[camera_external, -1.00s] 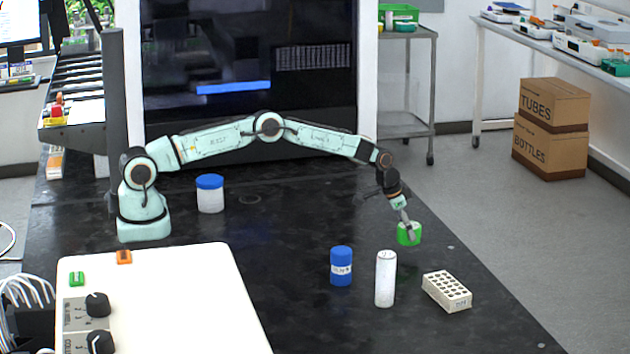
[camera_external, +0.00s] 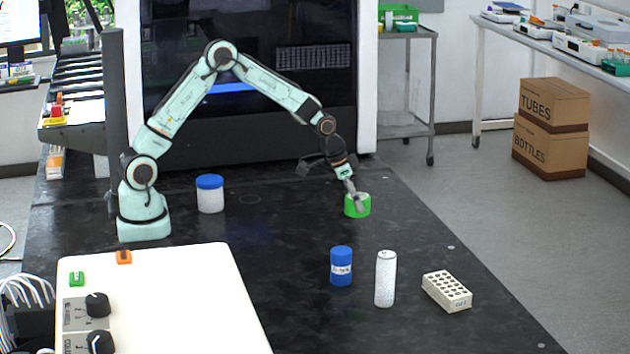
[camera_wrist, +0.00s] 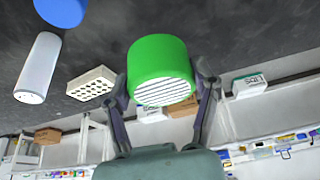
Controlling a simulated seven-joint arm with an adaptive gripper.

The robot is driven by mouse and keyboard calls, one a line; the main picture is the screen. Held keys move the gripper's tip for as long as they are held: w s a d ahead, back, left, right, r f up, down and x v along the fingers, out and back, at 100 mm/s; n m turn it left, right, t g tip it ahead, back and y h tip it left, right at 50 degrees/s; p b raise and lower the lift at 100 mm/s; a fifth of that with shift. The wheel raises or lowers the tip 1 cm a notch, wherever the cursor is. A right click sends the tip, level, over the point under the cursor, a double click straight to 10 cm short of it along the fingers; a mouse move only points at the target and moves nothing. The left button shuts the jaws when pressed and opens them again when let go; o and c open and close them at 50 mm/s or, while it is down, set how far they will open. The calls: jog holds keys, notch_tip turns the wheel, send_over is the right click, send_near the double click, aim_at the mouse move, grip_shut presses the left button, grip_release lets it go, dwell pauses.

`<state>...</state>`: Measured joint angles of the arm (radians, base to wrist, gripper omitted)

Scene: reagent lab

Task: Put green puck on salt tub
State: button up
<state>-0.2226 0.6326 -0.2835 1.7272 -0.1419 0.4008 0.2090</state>
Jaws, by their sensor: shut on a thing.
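The green puck (camera_external: 352,208) is held between the fingers of my gripper (camera_external: 357,197), which is shut on it. In the wrist view the puck (camera_wrist: 160,58) sits between the two fingers, with its ridged white end showing. It seems to be off the table, but the height is hard to tell. A white tub with a blue lid (camera_external: 210,196) stands to the left, near my base. A blue container with a white label (camera_external: 341,258) stands in front of the puck. The labels are too small to read, so I cannot tell which is the salt tub.
A tall white cylinder (camera_external: 385,280) and a white rack with holes (camera_external: 447,292) stand at the front right. A large white box with knobs (camera_external: 165,290) fills the front left. The dark table (camera_external: 285,215) is clear between the white tub and the puck.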

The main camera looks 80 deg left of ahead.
jog(key=shift+s+f+n+y, duration=0.1)
jog(key=shift+s+n+y, duration=0.15)
jog(key=shift+n, duration=0.45)
jog(key=s+a+r+n+g+y, duration=0.1)
jog(key=s+a+r+n+g, duration=0.15)
jog(key=s+a+n, duration=0.6)
jog(key=s+a+r+n+g+y, duration=0.15)
jog(key=s+a+r+n, duration=0.3)
jog(key=s+a, duration=0.65)
jog(key=s+a+r+n+g+y, duration=0.2)
jog(key=s+a+n, duration=0.5)
jog(key=s, duration=0.6)
send_near(208, 178)
jog(key=shift+s+a+f, duration=0.65)
jog(key=shift+s+a, duration=0.05)
jog(key=shift+a, duration=0.1)
jog(key=shift+w+a+f, duration=0.25)
jog(key=shift+a+f, duration=0.1)
jog(key=shift+f, duration=0.1)
jog(key=shift+a+f, duration=0.15)
jog(key=shift+f, duration=1.55)
jog(key=shift+f, duration=0.1)
